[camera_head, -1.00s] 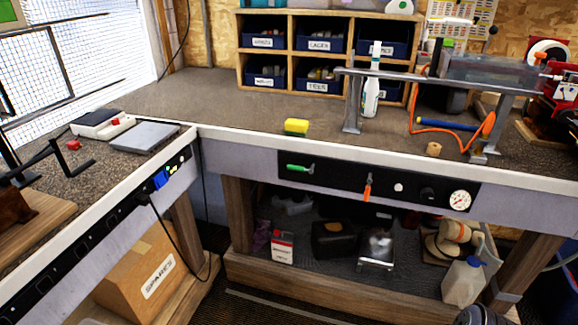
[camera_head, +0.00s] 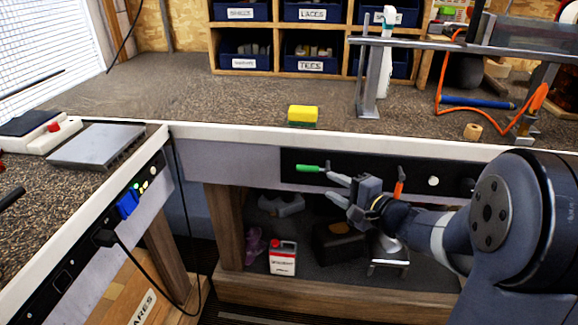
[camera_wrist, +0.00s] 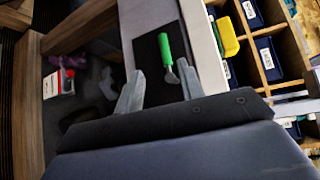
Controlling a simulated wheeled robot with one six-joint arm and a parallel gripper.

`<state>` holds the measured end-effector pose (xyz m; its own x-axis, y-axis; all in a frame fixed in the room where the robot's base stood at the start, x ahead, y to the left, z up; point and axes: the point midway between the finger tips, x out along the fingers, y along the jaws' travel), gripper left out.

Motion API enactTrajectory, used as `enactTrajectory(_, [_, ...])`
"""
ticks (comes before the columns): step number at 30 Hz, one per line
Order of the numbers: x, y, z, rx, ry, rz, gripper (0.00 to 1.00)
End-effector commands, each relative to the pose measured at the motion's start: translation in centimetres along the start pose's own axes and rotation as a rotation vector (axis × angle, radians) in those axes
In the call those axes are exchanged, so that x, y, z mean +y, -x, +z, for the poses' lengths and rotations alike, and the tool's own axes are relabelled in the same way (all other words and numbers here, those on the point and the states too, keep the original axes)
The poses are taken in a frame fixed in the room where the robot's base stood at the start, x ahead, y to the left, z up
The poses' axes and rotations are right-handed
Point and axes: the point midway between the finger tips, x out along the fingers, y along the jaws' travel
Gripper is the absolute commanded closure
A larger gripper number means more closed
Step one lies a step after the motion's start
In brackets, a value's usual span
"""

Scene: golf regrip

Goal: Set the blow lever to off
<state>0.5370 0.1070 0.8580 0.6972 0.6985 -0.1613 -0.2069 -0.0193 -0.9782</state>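My gripper (camera_head: 334,188) is just right of the green handle and left of the orange lever. In the wrist view, my gripper (camera_wrist: 160,87) has its fingers apart with nothing between the tips. The green handle (camera_wrist: 165,48) shows ahead of the gap, and its metal stem reaches toward the right finger. I see no contact.
A yellow sponge (camera_head: 303,115) sits on the bench above the panel. A white knob (camera_head: 433,181) is right of the orange lever. The shelf below holds a white and red canister (camera_head: 283,257) and a dark container. A side bench (camera_head: 62,235) stands at the left.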

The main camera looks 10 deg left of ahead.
Motion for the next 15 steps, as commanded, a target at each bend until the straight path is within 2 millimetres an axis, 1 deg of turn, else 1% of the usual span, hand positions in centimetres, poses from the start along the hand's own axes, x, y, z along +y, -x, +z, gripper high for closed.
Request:
enactTrajectory(1, [0.0, -0.1, -0.5, 0.012, -0.006, -0.014, 0.63])
enactTrajectory(3, [-0.1, -0.4, -0.8, 0.02, -0.009, -0.025, 0.63])
enactTrajectory(7, [-0.2, -1.6, -0.9, 0.021, -0.01, -0.026, 0.63])
enactTrajectory(11, [-0.3, -4.0, -0.8, 0.019, -0.01, -0.025, 0.63])
enactTrajectory(15, [-0.4, -6.7, -0.9, 0.018, -0.01, -0.025, 0.63])
